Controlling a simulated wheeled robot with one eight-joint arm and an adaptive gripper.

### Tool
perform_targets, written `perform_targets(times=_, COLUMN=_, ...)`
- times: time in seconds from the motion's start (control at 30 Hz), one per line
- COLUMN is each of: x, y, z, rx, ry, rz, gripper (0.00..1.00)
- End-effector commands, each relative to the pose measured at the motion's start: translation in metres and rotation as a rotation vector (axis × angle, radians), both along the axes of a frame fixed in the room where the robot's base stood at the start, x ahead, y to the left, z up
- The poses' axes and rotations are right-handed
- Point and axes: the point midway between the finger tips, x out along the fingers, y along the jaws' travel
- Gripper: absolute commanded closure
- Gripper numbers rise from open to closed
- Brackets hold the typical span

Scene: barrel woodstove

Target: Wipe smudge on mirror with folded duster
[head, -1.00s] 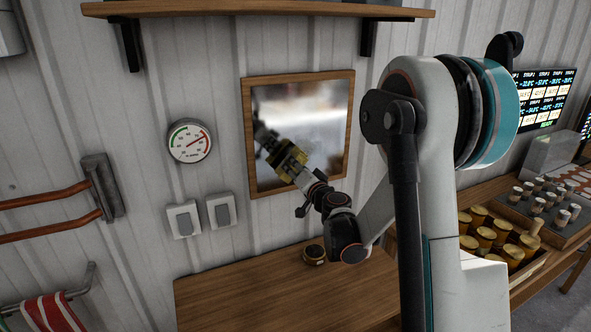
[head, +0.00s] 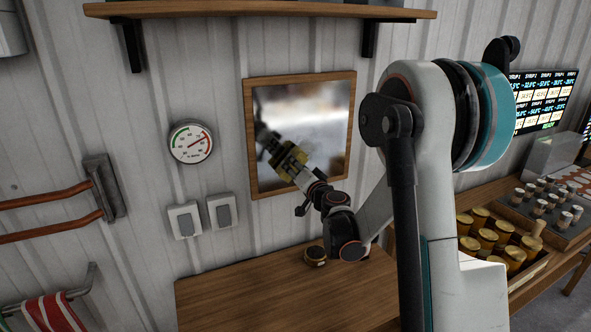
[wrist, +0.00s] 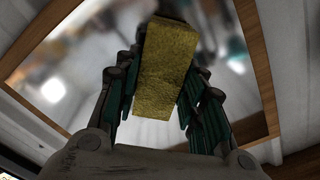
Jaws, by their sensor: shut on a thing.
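The wood-framed mirror (head: 322,125) hangs on the corrugated wall, and its glass fills much of the wrist view (wrist: 75,65). The yellow folded duster (wrist: 165,70) is held between the fingers of my gripper (wrist: 160,85). My gripper also shows in the head view (head: 284,157), in front of the left part of the mirror. I cannot tell whether the duster touches the glass. The glass shows blurred bright and dark patches, and I cannot pick out the smudge among them. My gripper and the duster hide part of the glass.
A wooden shelf (head: 260,10) juts out above the mirror. A dial gauge (head: 191,143) and two switches (head: 203,215) are left of it. A small round tin (head: 315,256) sits on the wooden counter (head: 240,295) below. Jars (head: 495,235) stand at the right.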

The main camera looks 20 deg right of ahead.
Motion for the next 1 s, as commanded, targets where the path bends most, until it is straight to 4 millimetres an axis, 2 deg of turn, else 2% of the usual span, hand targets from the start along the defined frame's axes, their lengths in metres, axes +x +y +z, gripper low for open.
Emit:
perform_targets(times=0.57, x=0.008, y=-0.001, z=0.0, rx=0.0, ry=0.0, rz=0.0, gripper=0.82)
perform_targets(times=1.0, x=0.006, y=-0.034, z=-0.001, rx=0.0, ry=0.0, rz=-0.003, gripper=0.82)
